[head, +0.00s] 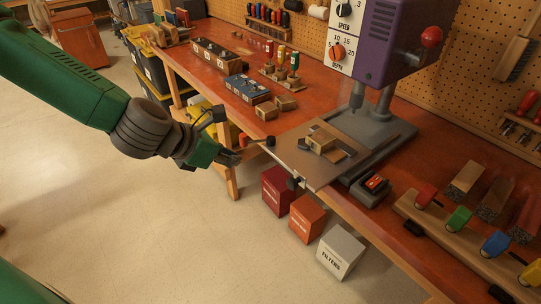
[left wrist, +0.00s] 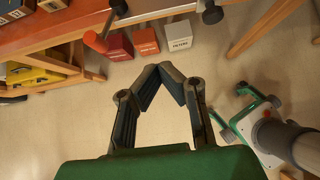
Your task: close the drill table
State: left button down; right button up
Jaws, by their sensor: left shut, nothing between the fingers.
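The drill table is a flat plate (head: 300,162) under the purple drill press (head: 400,45), its front part reaching past the bench edge. A vise-like block (head: 322,142) sits on it. A thin rod with a black knob (head: 271,141) and an orange end (head: 243,139) is at its left side. The orange part (left wrist: 96,42) and a black knob (left wrist: 118,7) also show in the left wrist view. My left gripper (head: 234,157) is shut and empty, just left of the plate and close to the orange end; contact is not clear. My right gripper is out of view.
Red (head: 278,190), orange (head: 306,218) and white (head: 340,250) boxes stand on the floor below the plate. A battery-like box (head: 371,189) and a tool rack (head: 450,228) lie right of the press. Blocks and a blue box (head: 247,89) lie left. The floor in front is clear.

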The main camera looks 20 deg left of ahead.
pick_arm(q)
jog(key=w+d+r+x, duration=0.1)
jog(key=r+x, duration=0.1)
jog(key=x, duration=1)
jog(key=shift+w+d+f, duration=0.15)
jog(key=shift+w+f, duration=0.1)
jog(key=shift+w, duration=0.25)
